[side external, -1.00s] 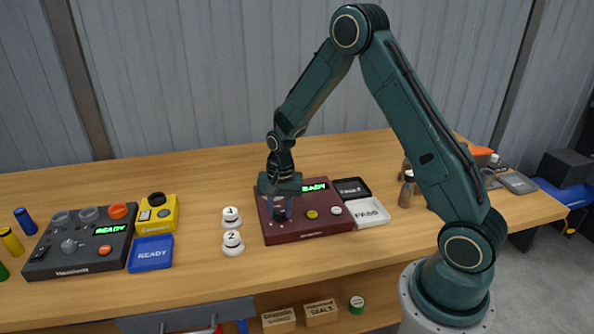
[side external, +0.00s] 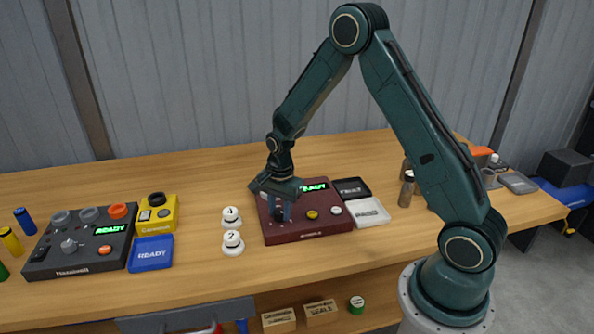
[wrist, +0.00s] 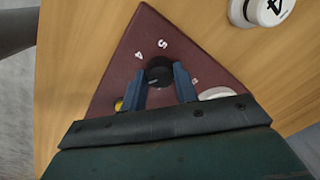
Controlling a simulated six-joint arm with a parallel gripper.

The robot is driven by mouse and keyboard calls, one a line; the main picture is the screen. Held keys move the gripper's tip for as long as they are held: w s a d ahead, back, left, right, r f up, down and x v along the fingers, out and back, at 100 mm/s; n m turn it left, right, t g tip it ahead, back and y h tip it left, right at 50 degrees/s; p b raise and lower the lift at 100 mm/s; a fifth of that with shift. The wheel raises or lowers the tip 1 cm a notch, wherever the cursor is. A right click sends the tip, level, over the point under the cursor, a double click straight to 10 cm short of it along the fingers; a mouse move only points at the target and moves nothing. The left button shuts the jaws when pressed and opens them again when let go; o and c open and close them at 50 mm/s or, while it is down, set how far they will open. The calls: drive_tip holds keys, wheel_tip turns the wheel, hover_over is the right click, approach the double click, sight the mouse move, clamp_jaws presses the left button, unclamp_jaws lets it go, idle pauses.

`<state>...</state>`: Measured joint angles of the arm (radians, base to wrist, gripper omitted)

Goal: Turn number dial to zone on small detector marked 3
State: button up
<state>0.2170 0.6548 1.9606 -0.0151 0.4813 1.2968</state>
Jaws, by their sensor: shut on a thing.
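My gripper (side external: 281,212) points down at the left part of a dark red box (side external: 300,228) with a lit READY display (side external: 314,187). In the wrist view, my gripper (wrist: 160,80) is shut on the black number dial (wrist: 158,70), one finger on each side. The numbers 4 and 5 show on the red box (wrist: 115,82) beyond the dial; another mark at the right is unclear. Where the dial points cannot be told. Two small white round detectors stand left of the box: one (side external: 231,216) seems marked 4, the other (side external: 233,242) marked 2.
A yellow knob (side external: 312,214) and a white button (side external: 336,210) are on the box's right part. Black (side external: 352,188) and white (side external: 368,212) tiles lie right of it. A black control panel (side external: 80,240), yellow device (side external: 158,213) and blue READY tile (side external: 151,253) stand left.

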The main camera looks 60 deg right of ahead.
sight(282, 212)
drive_tip(key=o, duration=1)
drive_tip(key=r, duration=1.4)
drive_tip(key=shift+s, duration=0.35)
